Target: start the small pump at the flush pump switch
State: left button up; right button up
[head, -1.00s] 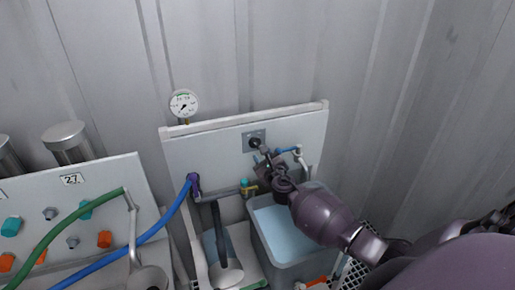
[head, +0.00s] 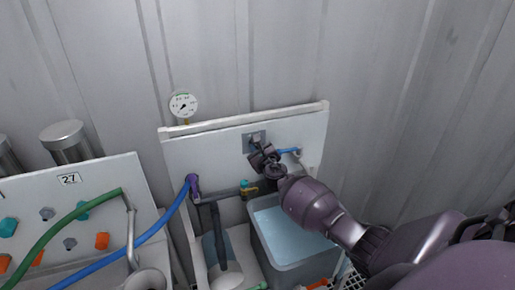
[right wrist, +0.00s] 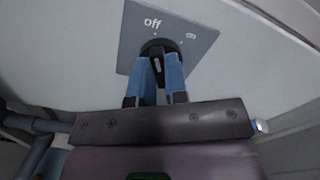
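The flush pump switch (right wrist: 160,48) is a black round knob on a grey plate marked "off" at upper left and "on" at upper right. In the head view its plate (head: 254,135) sits high on the white panel. My right gripper (right wrist: 160,62) is at the knob, its two blue fingers on either side of the knob's handle with a narrow gap between them. Whether they press on it I cannot tell. The fingers hide part of the knob. The right gripper also shows in the head view (head: 257,147), just below the plate. My left gripper is not in view.
A pressure gauge (head: 183,105) stands above the panel (head: 215,150). A blue-grey tub (head: 290,262) is below my right arm. A blue tap (head: 288,151) is close to the right of the gripper. Green (head: 75,214) and blue (head: 150,232) hoses run at left.

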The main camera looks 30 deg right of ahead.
grip_shut()
jog(key=shift+m, duration=0.3)
jog(key=m+b, duration=0.1)
jog(key=m, duration=0.1)
jog(key=shift+m, duration=0.4)
jog(key=m+b, duration=0.1)
jog(key=m, duration=0.3)
jog(key=shift+d+m, duration=0.1)
jog(key=shift+m, duration=0.2)
jog(key=m, duration=0.3)
jog(key=shift+b, duration=0.35)
jog(key=shift+m, duration=0.4)
